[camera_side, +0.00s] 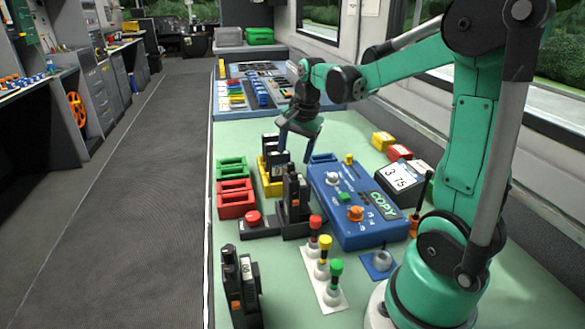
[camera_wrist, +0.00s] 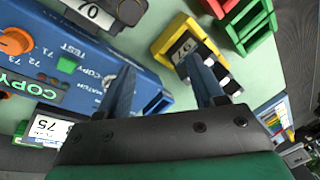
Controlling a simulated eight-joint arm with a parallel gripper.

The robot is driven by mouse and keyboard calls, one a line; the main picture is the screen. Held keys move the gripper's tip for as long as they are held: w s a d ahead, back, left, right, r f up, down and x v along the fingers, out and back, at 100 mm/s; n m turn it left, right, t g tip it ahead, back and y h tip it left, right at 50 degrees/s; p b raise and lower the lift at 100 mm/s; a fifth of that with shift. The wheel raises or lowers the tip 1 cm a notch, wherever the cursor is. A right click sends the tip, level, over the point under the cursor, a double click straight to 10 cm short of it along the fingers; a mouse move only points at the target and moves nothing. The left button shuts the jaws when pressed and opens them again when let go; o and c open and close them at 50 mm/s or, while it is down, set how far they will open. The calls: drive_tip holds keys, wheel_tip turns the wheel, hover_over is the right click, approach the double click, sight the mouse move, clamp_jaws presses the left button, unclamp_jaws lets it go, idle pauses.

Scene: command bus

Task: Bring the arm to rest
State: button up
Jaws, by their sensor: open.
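My gripper (camera_side: 296,150) hangs above the green table (camera_side: 345,140), fingers pointing down, near the far end of the blue COPY console (camera_side: 345,215). Its fingers are apart and nothing shows between them. The blue console (camera_wrist: 60,45) lies left of the fingers there. A yellow holder (camera_wrist: 172,38) with a black device (camera_wrist: 205,52) in it is beside and partly behind the right finger. My gripper seems clear of both, though the exact gap is hard to tell.
A black handset (camera_side: 292,190) stands beside the console. Red (camera_side: 237,205) and green (camera_side: 231,166) frames line the left edge. Red, yellow and green-topped plungers (camera_side: 323,260) and another handset (camera_side: 240,285) stand in front. A display reading 3 75 (camera_side: 402,178) is at right.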

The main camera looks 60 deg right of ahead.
drive_tip(key=w+a+r+n+t, duration=0.2)
drive_tip(key=w+a+n, duration=0.1)
drive_tip(key=a+n, duration=0.5)
drive_tip(key=s+a+n+t, duration=0.2)
drive_tip(key=s+a+n, duration=0.5)
drive_tip(key=a+n, duration=0.1)
drive_tip(key=shift+s+a+f+y, duration=0.2)
drive_tip(key=shift+s+a+y, duration=0.1)
drive_tip(key=shift+a, duration=0.2)
